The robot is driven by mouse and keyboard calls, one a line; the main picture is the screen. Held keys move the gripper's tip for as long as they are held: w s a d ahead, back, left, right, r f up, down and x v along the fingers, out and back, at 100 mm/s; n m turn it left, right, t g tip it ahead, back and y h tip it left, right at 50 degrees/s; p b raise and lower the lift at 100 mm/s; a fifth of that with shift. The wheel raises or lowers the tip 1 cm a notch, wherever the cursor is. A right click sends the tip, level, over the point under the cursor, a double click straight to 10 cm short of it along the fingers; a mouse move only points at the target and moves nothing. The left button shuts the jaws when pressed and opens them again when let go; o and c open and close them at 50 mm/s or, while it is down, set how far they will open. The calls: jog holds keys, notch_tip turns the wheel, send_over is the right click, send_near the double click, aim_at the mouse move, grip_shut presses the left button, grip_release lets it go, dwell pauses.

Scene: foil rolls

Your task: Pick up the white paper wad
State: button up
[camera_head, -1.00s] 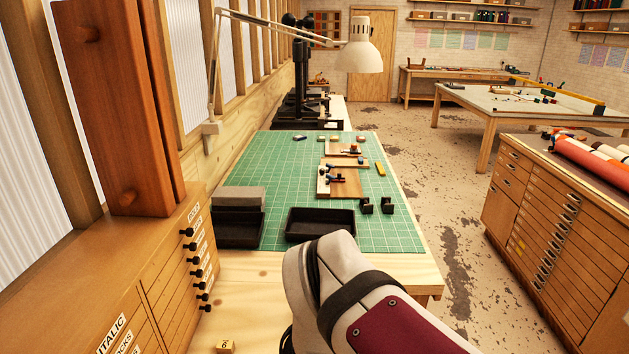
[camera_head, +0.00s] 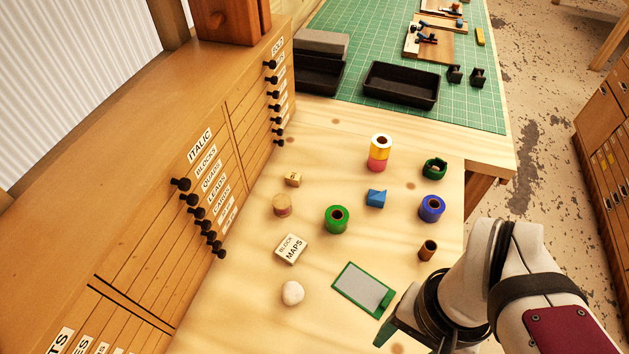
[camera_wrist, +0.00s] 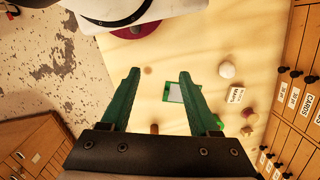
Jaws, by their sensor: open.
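The white paper wad (camera_head: 292,293) is a small round crumpled ball on the bare wooden table, toward the front left. It also shows in the wrist view (camera_wrist: 227,70), to the right of my gripper. My gripper (camera_wrist: 157,72) is open and empty, with two green fingers spread apart in the wrist view. In the head view my gripper's fingers are partly seen at the lower right, right of the wad and apart from it; the arm hides part of them.
A green-framed grey plate (camera_head: 364,289) lies between wad and gripper. A "BLOCK MAPS" box (camera_head: 291,249), green roll (camera_head: 336,219), blue roll (camera_head: 431,208), cork (camera_head: 282,205) and brown tube (camera_head: 427,250) stand behind. A drawer cabinet (camera_head: 150,200) borders the left.

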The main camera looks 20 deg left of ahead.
notch_tip(320, 180, down, 3)
jog(key=w+a+n+h, duration=0.2)
jog(key=n+h, duration=0.4)
jog(key=n, duration=0.3)
jog(key=n+t+y, duration=0.2)
jog(key=n+t, duration=1.2)
jog(key=n, duration=1.3)
send_near(298, 283)
jog(key=x, duration=0.6)
jog(key=f+x, duration=0.1)
jog(key=x, duration=0.5)
jog(key=shift+s+a, duration=0.1)
jog(key=shift+s, duration=0.15)
jog(key=shift+w+f, duration=0.1)
jog(key=shift+w, duration=0.15)
jog(key=c, duration=1)
